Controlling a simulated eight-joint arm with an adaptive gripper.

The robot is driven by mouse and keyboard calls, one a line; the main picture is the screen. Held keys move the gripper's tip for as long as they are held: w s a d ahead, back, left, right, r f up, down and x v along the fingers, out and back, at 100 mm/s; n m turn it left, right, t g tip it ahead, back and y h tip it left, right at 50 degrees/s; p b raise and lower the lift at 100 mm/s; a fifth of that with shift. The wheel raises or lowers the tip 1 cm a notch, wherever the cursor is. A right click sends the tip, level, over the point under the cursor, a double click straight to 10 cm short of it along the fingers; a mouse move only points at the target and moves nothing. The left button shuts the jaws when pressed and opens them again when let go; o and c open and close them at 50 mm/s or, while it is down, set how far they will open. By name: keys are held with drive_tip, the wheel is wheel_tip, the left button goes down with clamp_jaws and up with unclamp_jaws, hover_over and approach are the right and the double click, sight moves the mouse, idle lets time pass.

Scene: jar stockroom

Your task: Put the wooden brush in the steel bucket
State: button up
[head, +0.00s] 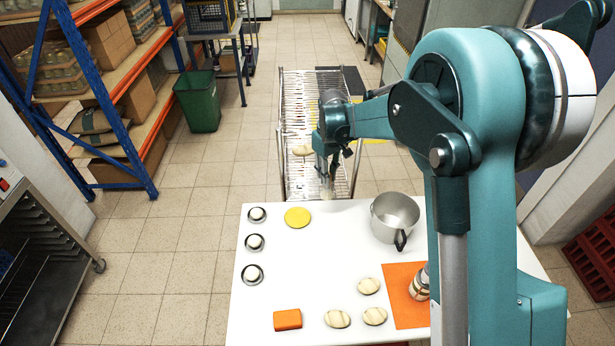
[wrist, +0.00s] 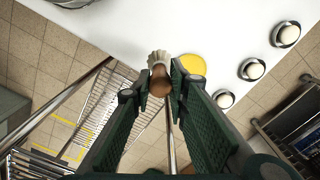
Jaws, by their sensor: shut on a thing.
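The wooden brush, with a brown handle and pale bristles, is between my fingertips in the wrist view (wrist: 159,62). My gripper (wrist: 160,78) is shut on it. In the head view my gripper (head: 327,172) is beyond the far edge of the white table, over the wire rack, with the brush (head: 328,190) small and partly hidden below the fingers. The steel bucket (head: 393,212) stands upright on the table's far right part, to the right of my gripper and apart from it. Its dark handle hangs at the front. No object shows inside the bucket.
On the white table (head: 250,310) are a yellow disc (head: 297,217), three small steel dishes with white pieces, an orange block (head: 288,320), several pale ovals and an orange mat (head: 400,308) with a jar on it. The table's middle is clear. A wire rack (head: 295,110) stands behind.

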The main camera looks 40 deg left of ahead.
drive_tip(key=w+d+r+m+p, duration=0.3)
drive_tip(key=w+d, duration=0.3)
drive_tip(key=d, duration=0.5)
drive_tip(key=w+d+r+m+p, duration=0.3)
drive_tip(key=w+d, duration=0.4)
drive_tip(key=d, duration=0.5)
wheel_tip(320, 180, up, 2)
drive_tip(key=shift+w+d+r+p, duration=0.1)
drive_tip(key=shift+w+d+p, duration=0.1)
drive_tip(key=shift+p, duration=0.4)
drive_tip(key=shift+f, duration=0.2)
wheel_tip(320, 180, down, 11)
drive_tip(key=b, duration=0.2)
drive_tip(key=shift+r, duration=0.2)
drive_tip(key=o, duration=1.1)
